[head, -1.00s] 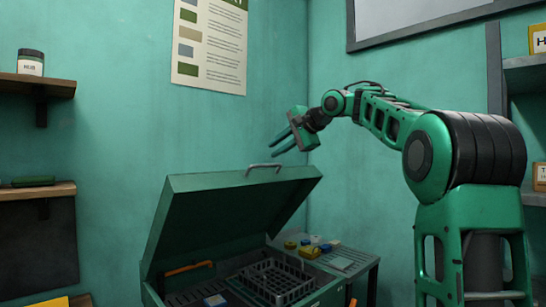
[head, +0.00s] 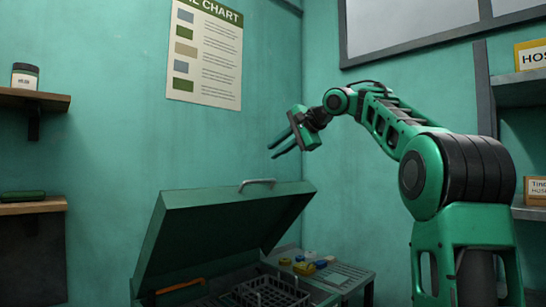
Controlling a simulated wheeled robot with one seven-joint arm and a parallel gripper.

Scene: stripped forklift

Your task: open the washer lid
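The washer lid (head: 215,228) is a dark green panel, raised and tilted over the washer, with its open side toward the right. A grey metal handle (head: 258,183) sits on its upper edge. Part of the washer's inside shows below, with a black wire basket (head: 270,293) and an orange bar (head: 180,286). My gripper (head: 277,150) is above the lid handle and apart from it. Its two fingers are spread with nothing between them, pointing left and down. The washer's lower body is cut off by the frame's bottom edge.
A side table (head: 345,275) right of the washer carries small yellow, blue and white items (head: 305,266). Wall shelves stand at the left (head: 35,100) and right (head: 530,85). The air around my gripper is clear.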

